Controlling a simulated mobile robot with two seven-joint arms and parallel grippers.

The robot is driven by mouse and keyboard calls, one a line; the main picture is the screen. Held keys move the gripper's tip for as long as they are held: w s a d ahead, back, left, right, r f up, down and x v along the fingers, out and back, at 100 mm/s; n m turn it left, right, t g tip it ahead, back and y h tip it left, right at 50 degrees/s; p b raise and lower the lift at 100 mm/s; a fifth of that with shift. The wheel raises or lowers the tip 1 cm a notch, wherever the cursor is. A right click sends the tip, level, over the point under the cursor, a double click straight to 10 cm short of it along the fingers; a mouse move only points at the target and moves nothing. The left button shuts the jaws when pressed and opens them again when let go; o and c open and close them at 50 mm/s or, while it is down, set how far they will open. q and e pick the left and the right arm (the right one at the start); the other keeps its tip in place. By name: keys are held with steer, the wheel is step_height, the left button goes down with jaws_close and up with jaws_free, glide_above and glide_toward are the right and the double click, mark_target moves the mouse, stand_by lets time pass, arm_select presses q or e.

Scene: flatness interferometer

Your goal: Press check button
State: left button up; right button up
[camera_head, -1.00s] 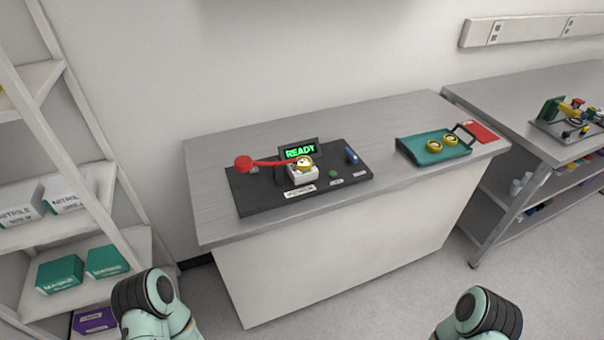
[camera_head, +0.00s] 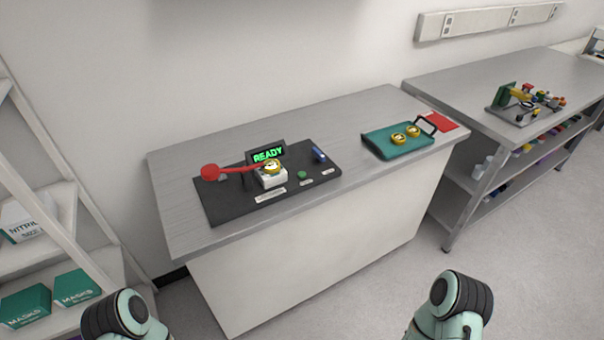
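The interferometer station is a black base plate (camera_head: 228,205) on the grey worktop. Its display (camera_head: 267,154) shows "READY" in green. A green button (camera_head: 302,175) sits at the front right of the plate, with a small label beside it that is too small to read. A red-knobbed lever (camera_head: 211,172) reaches across to a white block (camera_head: 271,180) that bears a gold round piece (camera_head: 271,166). A blue part (camera_head: 319,155) is at the plate's right. Parts of my two arms show at the bottom edge, well short of the worktop; neither gripper is in view.
A teal tray (camera_head: 380,151) with two gold round pieces (camera_head: 398,138) lies on the worktop's right, beside a red card (camera_head: 439,121). A second bench (camera_head: 480,85) stands at right with a colourful device (camera_head: 526,103). Shelving (camera_head: 90,215) stands at left. The floor in front is clear.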

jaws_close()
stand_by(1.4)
